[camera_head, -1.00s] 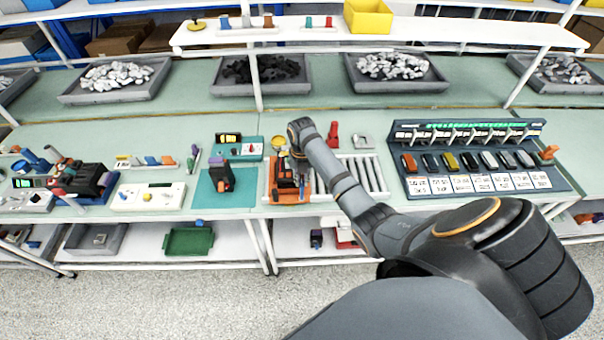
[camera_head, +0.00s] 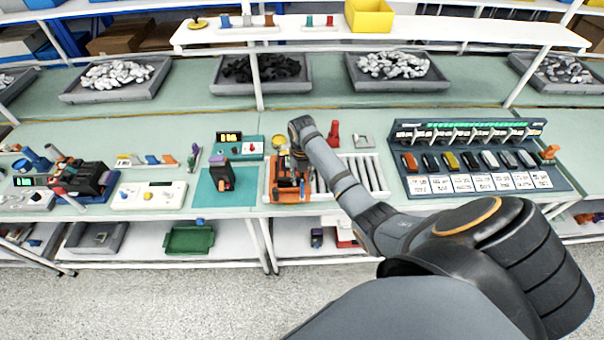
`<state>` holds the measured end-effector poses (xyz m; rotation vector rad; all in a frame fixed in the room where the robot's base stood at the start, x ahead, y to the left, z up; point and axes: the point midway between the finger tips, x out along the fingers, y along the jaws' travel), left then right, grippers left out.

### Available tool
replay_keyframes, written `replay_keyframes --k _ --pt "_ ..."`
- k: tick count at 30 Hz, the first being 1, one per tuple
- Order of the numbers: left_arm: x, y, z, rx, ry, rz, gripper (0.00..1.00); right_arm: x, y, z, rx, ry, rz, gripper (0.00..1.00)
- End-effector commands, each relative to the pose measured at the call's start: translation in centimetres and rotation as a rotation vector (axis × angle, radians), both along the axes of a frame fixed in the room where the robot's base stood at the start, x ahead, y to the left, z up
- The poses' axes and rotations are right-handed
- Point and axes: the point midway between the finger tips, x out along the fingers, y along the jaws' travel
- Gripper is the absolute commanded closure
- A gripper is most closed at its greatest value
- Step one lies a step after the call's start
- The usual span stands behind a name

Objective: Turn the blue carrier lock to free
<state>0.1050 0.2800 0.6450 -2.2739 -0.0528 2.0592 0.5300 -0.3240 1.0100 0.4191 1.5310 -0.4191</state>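My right arm reaches from the lower right to an orange carrier (camera_head: 291,196) at the middle of the bench. My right gripper (camera_head: 289,176) points down over the carrier, with dark parts below the wrist. The gripper and the dark parts on the carrier blend together, so I cannot tell whether its fingers are open or shut, or touch anything. I cannot make out a blue carrier lock; it is hidden or too small to see. My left gripper is not in view.
A roller track (camera_head: 366,174) lies right of the carrier. A breaker rack (camera_head: 470,160) stands further right. A red object (camera_head: 333,134) stands behind the rollers.

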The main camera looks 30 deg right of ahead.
Motion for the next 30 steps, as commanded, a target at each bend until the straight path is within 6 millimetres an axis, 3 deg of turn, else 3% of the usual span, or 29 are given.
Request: replay_keyframes --k 15,20,30 --pt "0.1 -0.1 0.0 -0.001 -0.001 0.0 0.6 0.1 -0.1 10.4 -0.001 -0.005 0.0 0.64" --pt "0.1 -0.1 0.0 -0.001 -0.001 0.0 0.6 0.1 0.0 11.6 0.0 -0.006 0.001 0.64" --pt "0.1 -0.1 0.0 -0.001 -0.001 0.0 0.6 0.1 0.0 11.7 0.001 -0.005 0.0 0.64"
